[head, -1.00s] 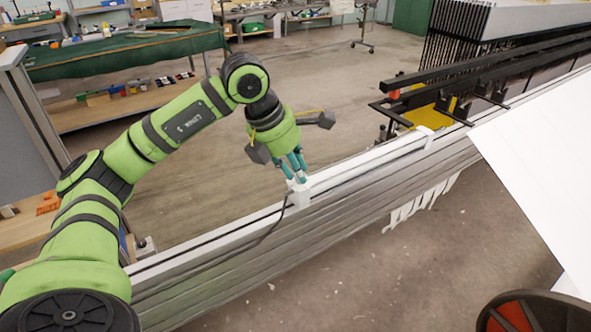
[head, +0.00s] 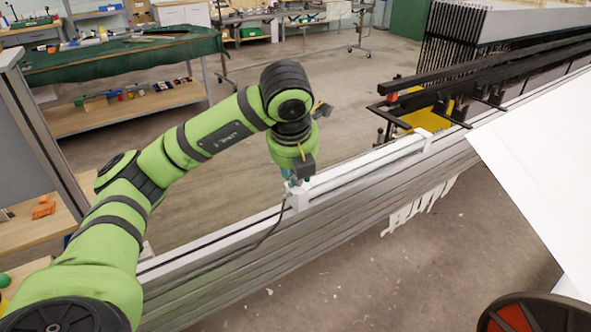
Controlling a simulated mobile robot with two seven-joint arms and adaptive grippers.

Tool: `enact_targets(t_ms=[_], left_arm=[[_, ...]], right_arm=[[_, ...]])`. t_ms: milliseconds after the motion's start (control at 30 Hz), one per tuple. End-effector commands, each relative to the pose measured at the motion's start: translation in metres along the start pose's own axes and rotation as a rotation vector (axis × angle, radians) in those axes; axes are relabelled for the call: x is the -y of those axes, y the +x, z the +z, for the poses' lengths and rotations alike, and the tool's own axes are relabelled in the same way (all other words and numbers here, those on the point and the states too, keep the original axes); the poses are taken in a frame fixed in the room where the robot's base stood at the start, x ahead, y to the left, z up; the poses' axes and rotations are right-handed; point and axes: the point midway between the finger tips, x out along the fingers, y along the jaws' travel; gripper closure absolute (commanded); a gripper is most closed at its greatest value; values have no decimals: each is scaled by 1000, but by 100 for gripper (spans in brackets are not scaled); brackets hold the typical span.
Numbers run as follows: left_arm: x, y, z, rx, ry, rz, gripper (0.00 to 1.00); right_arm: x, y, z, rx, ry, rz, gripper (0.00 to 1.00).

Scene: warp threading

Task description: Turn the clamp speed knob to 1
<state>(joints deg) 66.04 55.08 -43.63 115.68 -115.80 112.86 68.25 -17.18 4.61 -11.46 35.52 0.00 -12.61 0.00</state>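My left gripper (head: 290,183) points down at a small white box (head: 299,199) on the long white rail (head: 355,168). Its teal fingers are mostly hidden behind the wrist, so I cannot tell if they are open or shut, or if they touch the box. A dark cable runs down from the box over the grey slatted side of the frame. The clamp speed knob cannot be made out; it may be on the box, hidden by the gripper. My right gripper is not in view.
The rail runs from lower left to upper right. Black bars (head: 490,70) and a yellow part (head: 420,117) stand at its far end. A large white sheet (head: 540,150) fills the right. A green-covered table (head: 110,55) stands behind. The floor between is clear.

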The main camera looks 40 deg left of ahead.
Motion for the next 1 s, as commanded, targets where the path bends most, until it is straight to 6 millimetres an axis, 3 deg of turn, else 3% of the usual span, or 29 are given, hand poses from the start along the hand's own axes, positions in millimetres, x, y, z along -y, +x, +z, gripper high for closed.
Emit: enact_targets(t_ms=[600,1000], left_arm=[[8,-2,-1,-16,-527,229,100],[10,2,0,-14,-788,336,100]], right_arm=[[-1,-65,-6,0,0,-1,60],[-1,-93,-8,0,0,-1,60]])
